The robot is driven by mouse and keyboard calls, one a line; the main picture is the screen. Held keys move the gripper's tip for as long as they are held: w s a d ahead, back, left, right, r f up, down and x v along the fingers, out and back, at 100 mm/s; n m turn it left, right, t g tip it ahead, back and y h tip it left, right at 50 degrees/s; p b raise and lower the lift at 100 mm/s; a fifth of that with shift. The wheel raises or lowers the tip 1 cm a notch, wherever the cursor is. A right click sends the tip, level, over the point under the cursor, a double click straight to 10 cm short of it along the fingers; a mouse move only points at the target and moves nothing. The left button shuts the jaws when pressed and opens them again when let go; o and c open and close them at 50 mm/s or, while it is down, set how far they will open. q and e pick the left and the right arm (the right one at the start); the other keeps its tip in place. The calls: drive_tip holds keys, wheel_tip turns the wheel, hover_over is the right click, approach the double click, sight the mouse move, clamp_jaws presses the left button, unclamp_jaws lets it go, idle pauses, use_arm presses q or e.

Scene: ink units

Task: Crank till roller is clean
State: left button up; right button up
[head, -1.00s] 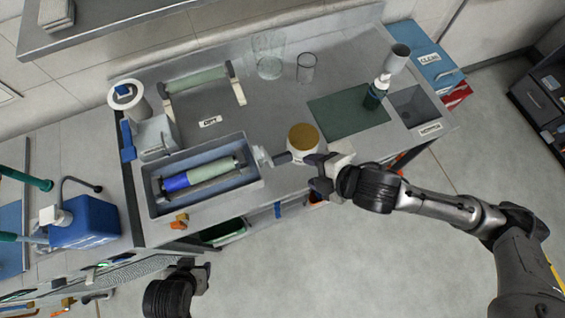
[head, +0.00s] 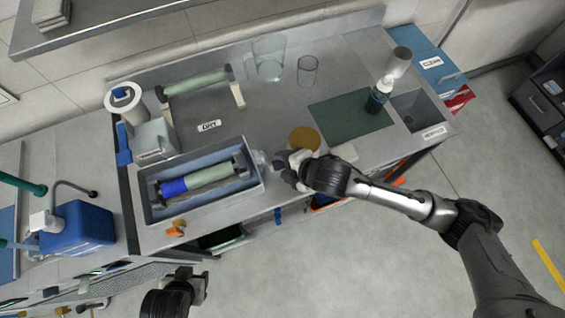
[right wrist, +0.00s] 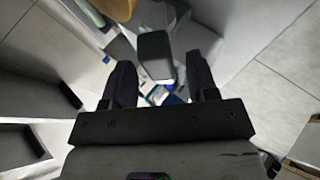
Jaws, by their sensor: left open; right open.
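The ink roller (head: 215,172) lies in a grey tray (head: 212,204) on the bench. Its left part is blue and the rest pale green. The crank's pale arm (head: 264,161) shows at the tray's right end. My right gripper (head: 283,162) is at the crank, hiding the handle in the head view. In the right wrist view, the dark grey crank handle (right wrist: 154,48) shows between the two open fingers (right wrist: 160,85); contact cannot be told. My left gripper (head: 203,285) is open and empty, low in front of the bench, away from the tray.
A jar with a tan lid (head: 305,139) stands close behind my right gripper. A second pale roller (head: 196,82) rests on a stand at the back. A green mat (head: 345,120), a bottle (head: 377,100) and two glass vessels stand on the bench. An orange knob (head: 176,229) sits before the tray.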

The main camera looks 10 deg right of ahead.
drive_tip(key=shift+w+a+f, duration=0.35)
drive_tip(key=shift+f, duration=0.1)
drive_tip(key=shift+c, duration=0.5)
clamp_jaws()
